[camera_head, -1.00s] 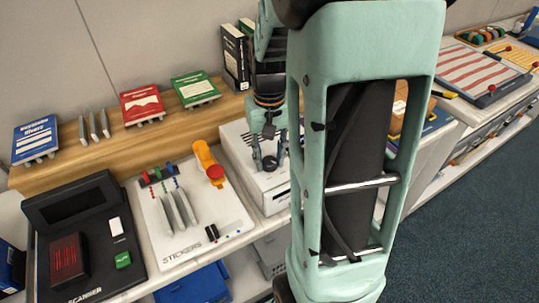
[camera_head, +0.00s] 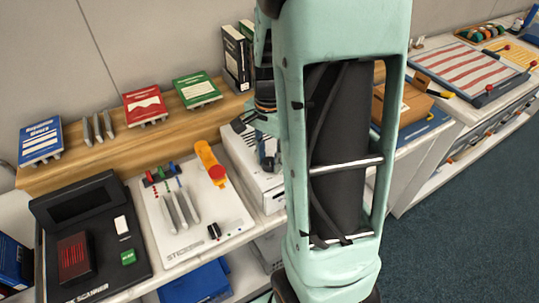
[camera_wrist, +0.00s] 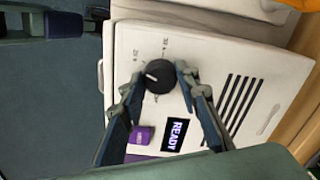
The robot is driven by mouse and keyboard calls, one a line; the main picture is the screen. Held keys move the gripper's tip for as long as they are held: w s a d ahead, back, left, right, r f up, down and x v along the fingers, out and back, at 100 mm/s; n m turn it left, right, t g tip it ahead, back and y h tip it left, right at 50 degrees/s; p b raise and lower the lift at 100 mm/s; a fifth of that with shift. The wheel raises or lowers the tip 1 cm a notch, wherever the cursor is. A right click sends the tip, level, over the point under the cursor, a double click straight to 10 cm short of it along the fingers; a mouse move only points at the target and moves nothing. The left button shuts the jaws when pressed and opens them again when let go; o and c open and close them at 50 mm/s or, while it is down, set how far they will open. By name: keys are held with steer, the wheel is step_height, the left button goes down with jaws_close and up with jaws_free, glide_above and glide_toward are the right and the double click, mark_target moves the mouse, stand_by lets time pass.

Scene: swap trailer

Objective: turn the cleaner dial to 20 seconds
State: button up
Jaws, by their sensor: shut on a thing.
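The cleaner is a white box (camera_head: 240,160) on the counter, partly hidden behind my arm in the head view. In the wrist view, its panel (camera_wrist: 215,55) carries a round black dial (camera_wrist: 160,77) with a white pointer line aimed to the left and slightly up. Small markings sit above the dial, too small to read surely. A display (camera_wrist: 175,134) reads READY, and a purple button (camera_wrist: 141,135) is beside it. My gripper (camera_wrist: 161,80) is shut on the dial, one finger on each side. In the head view my gripper (camera_head: 268,158) is mostly hidden by my arm.
Left of the cleaner are a white stickers board (camera_head: 225,222) with an orange dispenser (camera_head: 210,160) and a black scanner (camera_head: 105,260). Books stand on the wooden shelf (camera_head: 105,155) behind.

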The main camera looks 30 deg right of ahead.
mark_target(270, 161)
steer(key=shift+m, duration=0.7)
steer(key=shift+w, duration=0.1)
steer(key=o, duration=1.2)
steer(key=shift+c, duration=0.2)
steer(key=shift+r, duration=0.1)
step_height(270, 161, up, 12)
